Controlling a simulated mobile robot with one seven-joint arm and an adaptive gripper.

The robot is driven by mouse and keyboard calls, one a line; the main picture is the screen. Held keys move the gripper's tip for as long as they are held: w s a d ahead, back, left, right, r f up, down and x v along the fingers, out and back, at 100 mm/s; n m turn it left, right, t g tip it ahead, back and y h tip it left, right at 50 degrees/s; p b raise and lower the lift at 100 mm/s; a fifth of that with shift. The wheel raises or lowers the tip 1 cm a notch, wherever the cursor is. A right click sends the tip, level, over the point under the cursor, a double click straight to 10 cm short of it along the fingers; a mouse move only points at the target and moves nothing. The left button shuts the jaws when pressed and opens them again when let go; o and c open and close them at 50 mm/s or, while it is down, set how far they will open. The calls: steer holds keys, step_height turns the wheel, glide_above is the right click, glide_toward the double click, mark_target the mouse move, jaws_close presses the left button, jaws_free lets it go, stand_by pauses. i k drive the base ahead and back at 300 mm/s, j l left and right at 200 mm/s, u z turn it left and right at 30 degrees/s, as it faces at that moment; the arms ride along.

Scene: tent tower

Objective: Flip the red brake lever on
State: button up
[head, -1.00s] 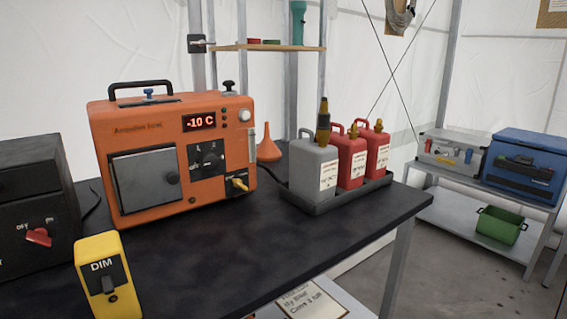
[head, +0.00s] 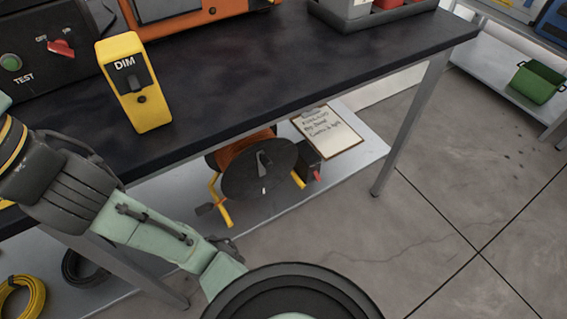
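A cable reel (head: 262,168) with orange cable, a dark disc and yellow legs stands on the lower shelf under the black table. A small red piece (head: 317,175) shows at the right of the reel, at the foot of a dark part. It may be the brake lever, but it is too small to tell its position. A red switch handle (head: 61,47) sits on the dark box at the upper left, with OFF and ON marks. My gripper is not in view; only links of my arm cross the lower left.
A yellow DIM box (head: 136,85) stands near the table's front edge. A clipboard (head: 328,131) lies on the shelf right of the reel. A table leg (head: 410,125) stands further right. Coiled yellow cable (head: 22,297) lies at lower left. The floor at right is clear.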

mark_target(315, 174)
steer(key=k+l+u, duration=0.2)
steer(key=k+l, duration=0.6)
steer(key=i+j+z, duration=0.2)
steer(key=j+z, duration=0.15)
steer(key=i+j+z, duration=0.15)
steer(key=j+z, duration=0.25)
